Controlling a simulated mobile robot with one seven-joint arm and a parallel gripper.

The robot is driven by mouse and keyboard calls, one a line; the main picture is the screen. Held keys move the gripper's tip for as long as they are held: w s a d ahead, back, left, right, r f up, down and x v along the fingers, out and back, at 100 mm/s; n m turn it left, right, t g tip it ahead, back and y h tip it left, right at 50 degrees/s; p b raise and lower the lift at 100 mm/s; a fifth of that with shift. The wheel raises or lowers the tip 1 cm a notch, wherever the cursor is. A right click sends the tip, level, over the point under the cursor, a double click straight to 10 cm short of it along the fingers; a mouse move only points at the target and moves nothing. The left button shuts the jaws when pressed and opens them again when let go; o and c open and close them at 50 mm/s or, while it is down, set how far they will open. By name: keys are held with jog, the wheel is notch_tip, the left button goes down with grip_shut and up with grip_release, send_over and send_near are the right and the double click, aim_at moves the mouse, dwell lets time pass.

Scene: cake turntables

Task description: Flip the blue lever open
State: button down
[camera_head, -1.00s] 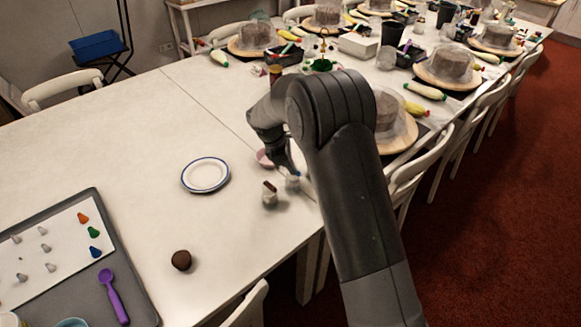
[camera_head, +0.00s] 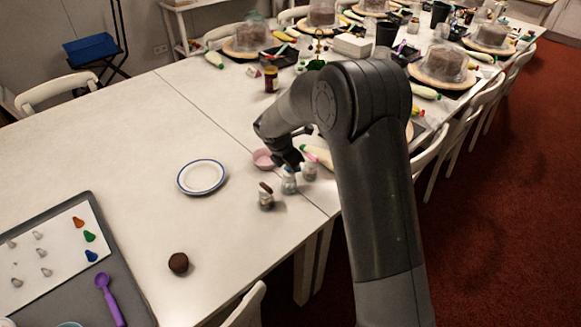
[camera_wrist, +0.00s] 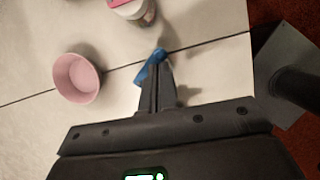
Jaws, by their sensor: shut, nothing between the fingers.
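The blue lever (camera_wrist: 151,68) shows in the wrist view right at the tips of my gripper (camera_wrist: 156,88). The lever is slanted, and my fingers cover part of it. In the head view the blue lever (camera_head: 289,170) sits on top of a small clear jar (camera_head: 289,185), the middle one of three. My gripper (camera_head: 292,164) is shut and empty, pointing down at the lever from behind. The fingertips look to be touching the lever or very close; I cannot tell which. How far the lever is raised is unclear.
A jar with a brown lever (camera_head: 266,200) stands to the left, and one with a pink lever (camera_head: 310,172) to the right. A pink bowl (camera_head: 263,158) is just behind. A white plate (camera_head: 202,177) lies left. The table edge is close in front.

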jog(key=n, duration=0.1)
jog(key=n+y, duration=0.1)
jog(key=n, duration=0.1)
jog(key=w+n+t, duration=0.1)
jog(key=shift+d+n, duration=0.3)
jog(key=shift+d, duration=0.1)
jog(key=n, duration=0.1)
jog(key=w+n+y, duration=0.1)
jog(key=n, duration=0.1)
jog(key=shift+y, duration=0.3)
jog(key=shift+s+a, duration=0.1)
jog(key=shift+a, duration=0.7)
jog(key=shift+f, duration=0.1)
